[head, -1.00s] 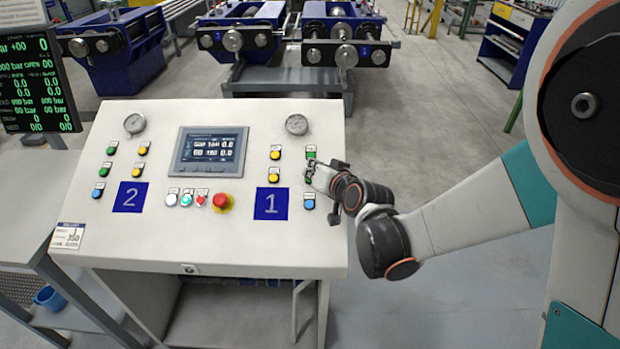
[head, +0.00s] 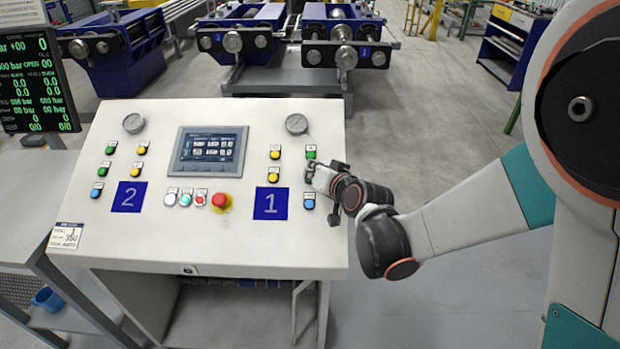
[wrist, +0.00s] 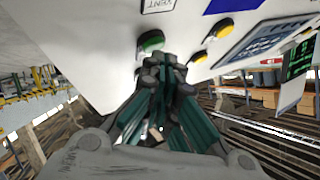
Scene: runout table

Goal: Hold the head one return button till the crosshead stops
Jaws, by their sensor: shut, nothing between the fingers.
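The white control console (head: 240,235) has a head one button group at its right, above a blue "1" plate (head: 271,203). The group shows an upper green button (head: 311,154), two yellow buttons (head: 275,155) and a blue button (head: 309,204). My gripper (head: 311,170) is shut and empty at the right column, between the upper green and blue buttons, covering the spot there. In the wrist view, the shut fingertips (wrist: 168,62) are close beside a green button (wrist: 151,41). I cannot tell whether they touch it. Button labels are not readable, except one reading VENT (wrist: 160,5).
A red emergency stop (head: 221,201) and a small screen (head: 210,150) are mid-console. The head two buttons are beside the "2" plate (head: 129,197). Blue machine heads with rollers (head: 345,55) stand behind. A monitor (head: 38,80) is at left. The floor right of the console is clear.

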